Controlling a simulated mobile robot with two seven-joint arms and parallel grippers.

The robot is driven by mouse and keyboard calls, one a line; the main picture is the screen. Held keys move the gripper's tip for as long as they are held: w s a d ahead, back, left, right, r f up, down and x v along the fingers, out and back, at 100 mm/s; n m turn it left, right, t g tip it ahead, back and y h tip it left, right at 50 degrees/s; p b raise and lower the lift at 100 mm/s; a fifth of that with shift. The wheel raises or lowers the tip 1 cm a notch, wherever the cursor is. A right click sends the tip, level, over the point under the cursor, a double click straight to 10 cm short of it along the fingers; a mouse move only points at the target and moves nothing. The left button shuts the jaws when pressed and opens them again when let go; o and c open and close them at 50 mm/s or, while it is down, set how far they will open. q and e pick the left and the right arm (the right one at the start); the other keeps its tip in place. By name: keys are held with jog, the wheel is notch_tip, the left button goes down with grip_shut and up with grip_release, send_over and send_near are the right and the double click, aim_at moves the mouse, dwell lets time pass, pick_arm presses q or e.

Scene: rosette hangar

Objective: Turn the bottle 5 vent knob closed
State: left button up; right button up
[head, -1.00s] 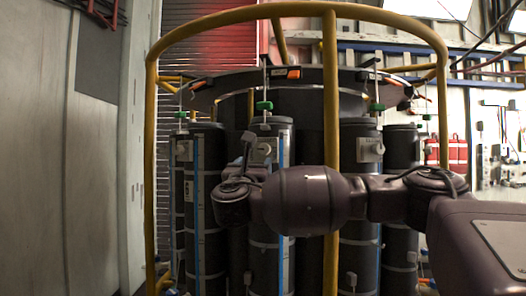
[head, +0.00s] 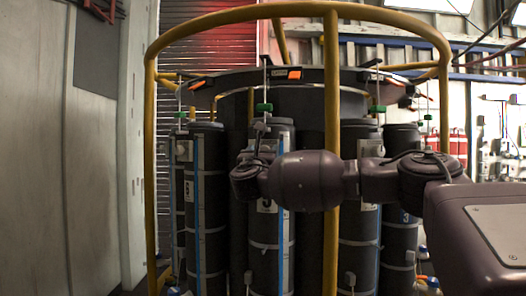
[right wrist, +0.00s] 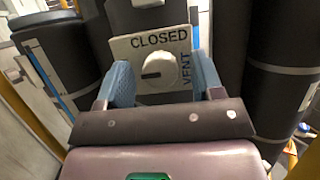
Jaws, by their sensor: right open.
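In the right wrist view a round pale vent knob (right wrist: 160,70) sits on a square plate (right wrist: 122,48) marked CLOSED along the top and VENT along the right side. A dark mark on the knob points left, toward neither word. My right gripper (right wrist: 160,64) is open, with one blue finger on each side of the knob; I cannot tell whether they touch it. In the head view my right gripper (head: 262,143) is at the upper part of the middle dark bottle (head: 264,245), and my wrist hides much of it. I cannot read that bottle's number surely. My left gripper is out of view.
Several dark bottles stand around the rack, such as the left one (head: 205,215) and right one (head: 358,225). A yellow frame (head: 331,110) has an upright bar close to my right forearm. A pale wall (head: 95,160) stands at left.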

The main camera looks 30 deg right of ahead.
jog(key=c, duration=0.9)
